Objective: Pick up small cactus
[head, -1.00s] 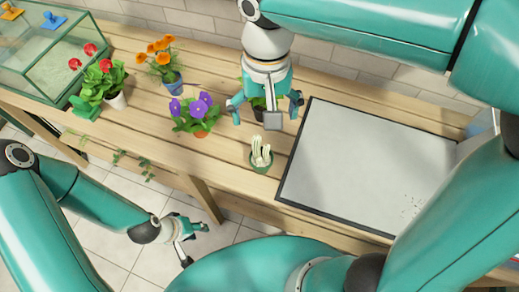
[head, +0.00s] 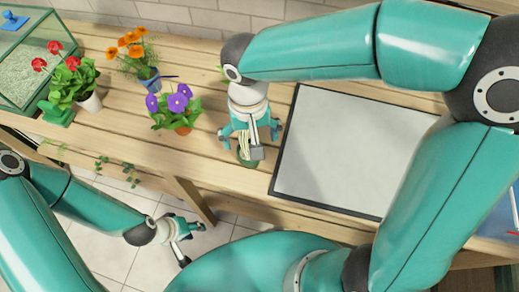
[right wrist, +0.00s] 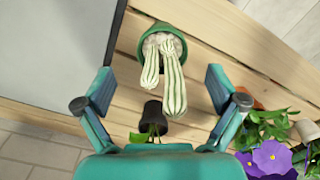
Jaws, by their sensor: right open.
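The small cactus, with pale ribbed stems in a green pot, stands on the wooden bench near the front edge. In the head view its pot (head: 247,159) shows partly behind my right gripper (head: 250,132). In the right wrist view the cactus (right wrist: 174,85) appears upright between the fingers of my right gripper (right wrist: 161,88), which is open, with a gap on both sides. Its pot (right wrist: 166,40) lies just beyond the fingertips. My left gripper (head: 190,243) is low in front of the bench, its fingers apart and empty.
A dark-framed grey tray (head: 277,170) lies right of the cactus. A purple-flowered plant (head: 176,105) stands to its left, with orange (head: 135,55) and red-flowered plants (head: 70,80) beyond. A dark pot (right wrist: 152,116) with leaves is close to my right gripper.

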